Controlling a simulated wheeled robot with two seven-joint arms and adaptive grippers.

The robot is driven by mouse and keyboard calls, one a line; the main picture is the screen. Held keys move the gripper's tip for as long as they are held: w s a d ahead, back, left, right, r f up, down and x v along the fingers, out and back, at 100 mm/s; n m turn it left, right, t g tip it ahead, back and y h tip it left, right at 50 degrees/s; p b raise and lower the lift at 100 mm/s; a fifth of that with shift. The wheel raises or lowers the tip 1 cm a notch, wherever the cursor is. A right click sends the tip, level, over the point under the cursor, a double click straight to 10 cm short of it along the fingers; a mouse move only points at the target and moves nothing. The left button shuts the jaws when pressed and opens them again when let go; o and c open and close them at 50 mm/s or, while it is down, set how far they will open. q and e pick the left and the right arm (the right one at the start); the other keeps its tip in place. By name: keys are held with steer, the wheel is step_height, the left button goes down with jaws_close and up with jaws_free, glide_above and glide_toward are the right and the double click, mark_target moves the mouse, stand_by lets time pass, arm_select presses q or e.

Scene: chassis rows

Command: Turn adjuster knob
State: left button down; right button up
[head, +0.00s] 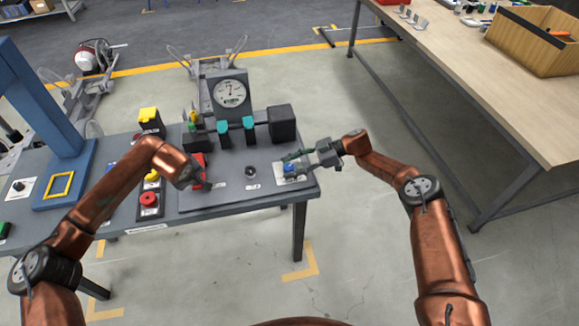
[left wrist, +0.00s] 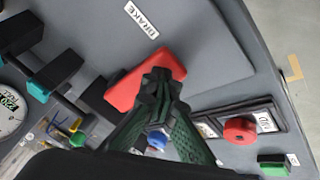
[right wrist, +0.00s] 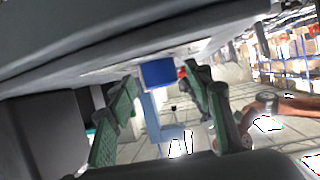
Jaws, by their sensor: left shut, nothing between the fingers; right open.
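A blue knob (head: 290,168) sits on a pale plate at the right end of the grey bench. In the right wrist view the blue knob (right wrist: 157,72) shows between my fingertips. My right gripper (head: 291,160) is open at this knob; I cannot tell if a finger touches it. A small dark round knob (head: 251,171) stands to its left on the bench. My left gripper (head: 205,184) is shut and empty beside a red block (head: 199,165). The red block (left wrist: 135,88) lies near the BRAKE label in the left wrist view, partly behind the fingertips (left wrist: 160,76).
A dial gauge (head: 230,92) with teal-marked clamps and a dark block (head: 282,123) stands behind. A red push button (head: 149,200) is left of the left gripper. A wooden table (head: 470,70) with a box is at right. Floor between is clear.

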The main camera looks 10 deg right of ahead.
steer(key=v, duration=1.1)
steer(key=shift+d, duration=0.3)
steer(key=shift+r, duration=0.15)
